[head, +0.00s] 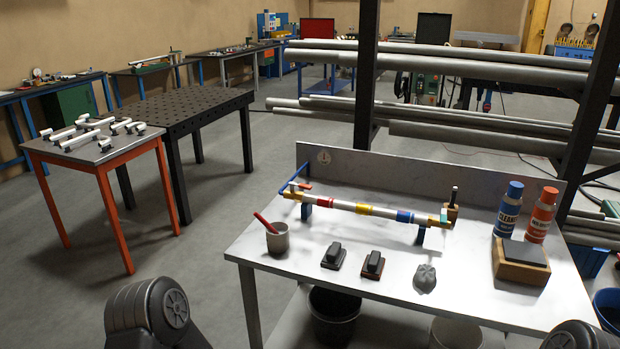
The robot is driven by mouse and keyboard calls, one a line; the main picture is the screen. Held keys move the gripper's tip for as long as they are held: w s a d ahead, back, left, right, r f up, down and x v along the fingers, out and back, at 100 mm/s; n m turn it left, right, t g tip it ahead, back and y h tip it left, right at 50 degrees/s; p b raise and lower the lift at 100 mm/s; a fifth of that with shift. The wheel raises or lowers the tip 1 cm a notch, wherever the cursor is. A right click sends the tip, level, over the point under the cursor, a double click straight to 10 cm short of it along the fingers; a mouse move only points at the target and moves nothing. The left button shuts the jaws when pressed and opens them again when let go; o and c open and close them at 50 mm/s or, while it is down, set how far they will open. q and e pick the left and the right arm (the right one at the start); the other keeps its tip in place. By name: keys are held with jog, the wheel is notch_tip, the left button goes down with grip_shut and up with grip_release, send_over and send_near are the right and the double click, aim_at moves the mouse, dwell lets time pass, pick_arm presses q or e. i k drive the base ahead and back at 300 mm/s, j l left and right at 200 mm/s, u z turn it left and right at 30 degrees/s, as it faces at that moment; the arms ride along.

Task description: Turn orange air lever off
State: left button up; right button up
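A silver pipe (336,205) with red, yellow and blue bands lies across two blue stands on the white workbench (300,252). A blue hose (290,178) runs to its left end. At that end are an orange-yellow fitting (292,195) and a small red piece (304,186). Neither gripper is in view; only parts of my arms show at the bottom edge.
A cup with a red-handled tool (277,238), two dark brushes (334,256), a grey lump (425,279), a block (521,263) and blue (508,208) and orange (541,214) bottles stand on the bench. A low backboard (400,172) rises behind the pipe. An orange-legged table (95,150) stands left.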

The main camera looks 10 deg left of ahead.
aim_at(305, 186)
jog(key=i+j+z, duration=0.1)
jog(key=j+z, duration=0.15)
jog(key=z, duration=0.25)
jog(key=j+z, duration=0.3)
jog(key=z, duration=0.15)
jog(key=j+z, duration=0.3)
jog(key=z, duration=0.2)
jog(key=k+j, duration=0.1)
jog(key=j, duration=0.35)
jog(key=j+z, duration=0.1)
jog(key=j, duration=0.35)
jog(key=k+j, duration=0.15)
jog(key=j, duration=0.3)
jog(key=z, duration=0.05)
